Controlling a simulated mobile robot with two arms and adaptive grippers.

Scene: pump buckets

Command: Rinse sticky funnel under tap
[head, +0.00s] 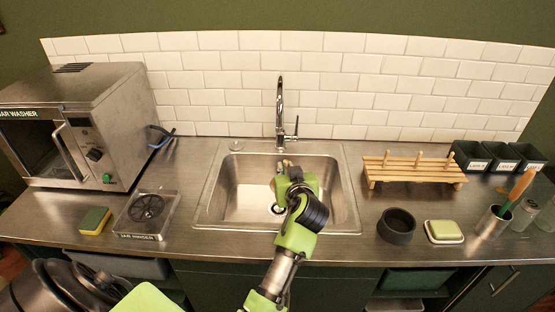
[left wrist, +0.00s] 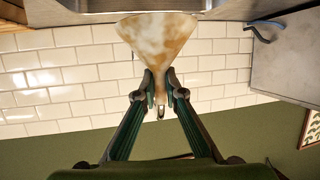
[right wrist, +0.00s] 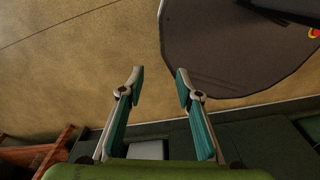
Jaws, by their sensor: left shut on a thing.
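The funnel (left wrist: 158,38) shows in the left wrist view, its pale cone stained with brown patches. My left gripper (left wrist: 160,88) is shut on its narrow stem. In the head view my left arm reaches over the sink (head: 235,190), with the left gripper (head: 284,167) above the basin in front of the tap (head: 280,105). The arm and gripper hide most of the funnel there. No water stream shows. My right gripper (right wrist: 159,85) is open and empty in the right wrist view, and is not in the head view.
Left of the sink stand a jar washer (head: 95,120), a jar rinser (head: 147,212) and a sponge (head: 94,220). Right of it are a wooden rack (head: 415,168), a dark round bowl (head: 396,226), a green-topped dish (head: 443,232) and a utensil cup (head: 492,225).

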